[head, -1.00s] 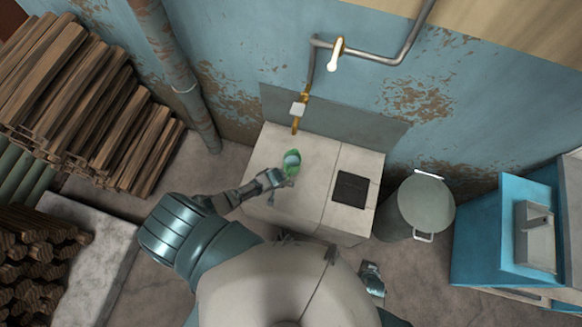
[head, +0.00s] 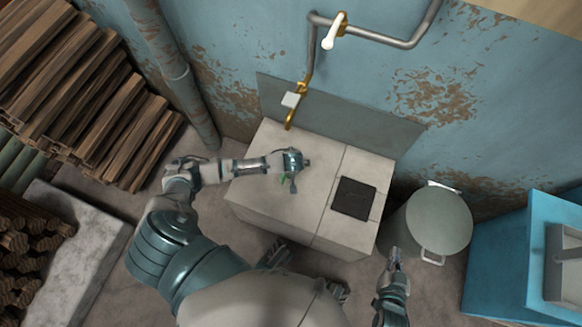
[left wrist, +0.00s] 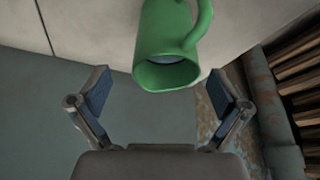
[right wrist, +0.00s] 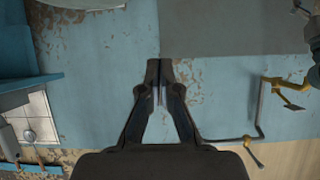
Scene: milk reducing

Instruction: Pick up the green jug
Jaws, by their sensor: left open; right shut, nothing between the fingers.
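The green jug (left wrist: 168,45) shows in the left wrist view, its open mouth facing the camera and its handle on the right. It lies ahead of and between the spread fingers of my left gripper (left wrist: 160,88), with no clear contact. In the head view my left gripper (head: 294,165) is over the pale counter (head: 255,195) and hides most of the jug; only a sliver of green (head: 283,179) shows. My right gripper (head: 395,256) is shut and empty, low beside the counter's right side; its closed fingers also show in the right wrist view (right wrist: 159,68).
A dark square plate (head: 353,199) is set in the counter's right part. A grey lidded bin (head: 438,222) stands right of the counter, near my right gripper. A pipe with a brass tap (head: 295,105) hangs behind. Stacked wood (head: 75,100) fills the left.

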